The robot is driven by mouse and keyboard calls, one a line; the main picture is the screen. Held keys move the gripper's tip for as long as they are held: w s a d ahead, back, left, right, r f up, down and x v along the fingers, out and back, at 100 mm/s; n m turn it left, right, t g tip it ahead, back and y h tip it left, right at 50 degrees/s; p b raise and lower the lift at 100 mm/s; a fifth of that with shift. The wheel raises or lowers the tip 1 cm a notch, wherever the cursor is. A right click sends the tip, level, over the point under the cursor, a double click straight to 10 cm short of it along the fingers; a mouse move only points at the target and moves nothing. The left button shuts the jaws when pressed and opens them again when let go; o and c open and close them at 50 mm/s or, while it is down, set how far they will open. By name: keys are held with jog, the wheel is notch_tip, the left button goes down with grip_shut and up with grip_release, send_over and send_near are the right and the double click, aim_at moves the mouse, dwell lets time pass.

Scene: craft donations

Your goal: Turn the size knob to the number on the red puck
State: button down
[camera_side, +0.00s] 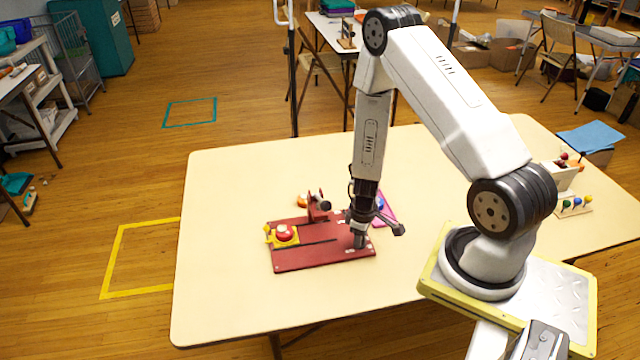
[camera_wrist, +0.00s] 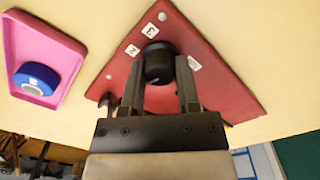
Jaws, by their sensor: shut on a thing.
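The red board (camera_side: 310,260) lies on the cream table. The red puck (camera_side: 285,233) sits in a yellow holder (camera_side: 270,241) at the board's left end. The number on the puck is too small to read. My gripper (camera_side: 359,238) points down over the board's right end. In the wrist view my gripper (camera_wrist: 160,82) is shut on the black size knob (camera_wrist: 160,62), one finger on each side. White labels lie around the knob: one looks like a 3 (camera_wrist: 150,30), one looks like a 2 (camera_wrist: 132,50), and a third (camera_wrist: 194,63) is unreadable.
A blue puck (camera_wrist: 36,78) lies on a pink tray (camera_wrist: 62,50) beside the board. An upright red bracket (camera_side: 314,208) with a dark cylinder stands at the board's back, near an orange thing (camera_side: 302,201). The table's left part (camera_side: 225,200) is clear.

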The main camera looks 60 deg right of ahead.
jog(key=shift+w+n, duration=0.1)
jog(key=shift+n, duration=1)
jog(key=shift+c, duration=1.6)
grip_release()
jog(key=shift+m, duration=3.5)
jog(key=shift+m, duration=2.1)
